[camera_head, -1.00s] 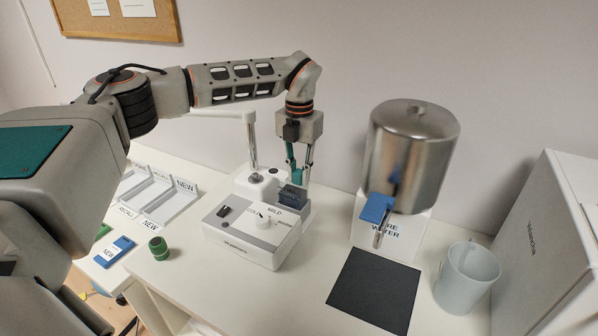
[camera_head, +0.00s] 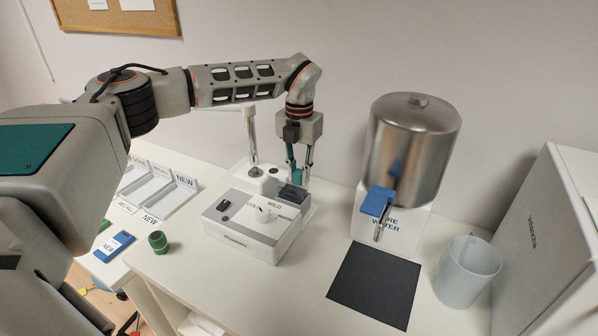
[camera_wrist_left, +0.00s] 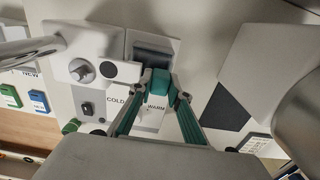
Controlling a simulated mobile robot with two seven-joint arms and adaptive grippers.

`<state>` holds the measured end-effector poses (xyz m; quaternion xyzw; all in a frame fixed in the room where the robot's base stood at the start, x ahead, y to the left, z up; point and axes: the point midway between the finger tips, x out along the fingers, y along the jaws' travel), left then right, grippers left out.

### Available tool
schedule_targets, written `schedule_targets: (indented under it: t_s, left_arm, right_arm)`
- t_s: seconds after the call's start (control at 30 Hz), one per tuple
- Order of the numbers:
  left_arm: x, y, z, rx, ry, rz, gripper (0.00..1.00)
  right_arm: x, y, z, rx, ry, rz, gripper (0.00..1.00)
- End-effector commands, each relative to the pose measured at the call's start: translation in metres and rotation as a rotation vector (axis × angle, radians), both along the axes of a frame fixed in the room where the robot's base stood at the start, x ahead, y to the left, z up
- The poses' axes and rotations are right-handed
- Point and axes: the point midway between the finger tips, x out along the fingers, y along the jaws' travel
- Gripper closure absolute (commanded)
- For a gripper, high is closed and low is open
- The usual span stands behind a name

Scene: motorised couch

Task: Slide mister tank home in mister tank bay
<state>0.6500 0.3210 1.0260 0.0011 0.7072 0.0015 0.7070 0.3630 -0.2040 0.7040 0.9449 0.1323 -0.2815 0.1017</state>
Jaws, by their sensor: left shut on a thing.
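The mister tank (camera_head: 291,194) is a dark grey, box-shaped tank at the back right corner of the white mister unit (camera_head: 240,243). It sits low in the mister tank bay there, and its lower part is hidden by the unit. In the left wrist view the tank (camera_wrist_left: 154,52) lies inside a pale square surround. I cannot tell whether the tank is fully seated. My right gripper is not in view.
A post (camera_head: 252,140) on a round base stands behind the unit. A green cap (camera_head: 158,242) and blue packet (camera_head: 114,247) lie left. The front table is clear.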

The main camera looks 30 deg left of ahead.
Motion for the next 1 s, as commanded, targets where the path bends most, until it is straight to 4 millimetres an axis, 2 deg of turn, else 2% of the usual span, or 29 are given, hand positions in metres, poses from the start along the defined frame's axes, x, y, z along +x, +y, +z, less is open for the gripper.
schedule_targets:
  t_s: [0.03, 0.1, 0.47, 0.57, 1.0]
  left_arm:
    - [0.000, 0.000, -0.001, 0.000, -0.001, 0.000, 0.80]
    - [0.000, 0.000, 0.000, 0.000, -0.001, 0.000, 0.63]
    - [0.000, 0.000, 0.005, 0.001, -0.001, 0.000, 0.63]
    - [0.001, 0.000, 0.016, 0.001, -0.004, 0.000, 0.63]
    - [0.001, -0.001, 0.099, 0.000, -0.003, 0.000, 0.63]
  right_arm:
    - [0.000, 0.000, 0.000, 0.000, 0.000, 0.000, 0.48]
    - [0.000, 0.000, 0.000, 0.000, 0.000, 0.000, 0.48]
    - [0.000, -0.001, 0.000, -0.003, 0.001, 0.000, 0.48]
    - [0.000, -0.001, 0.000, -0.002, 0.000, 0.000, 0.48]
    - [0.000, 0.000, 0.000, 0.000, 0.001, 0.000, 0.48]
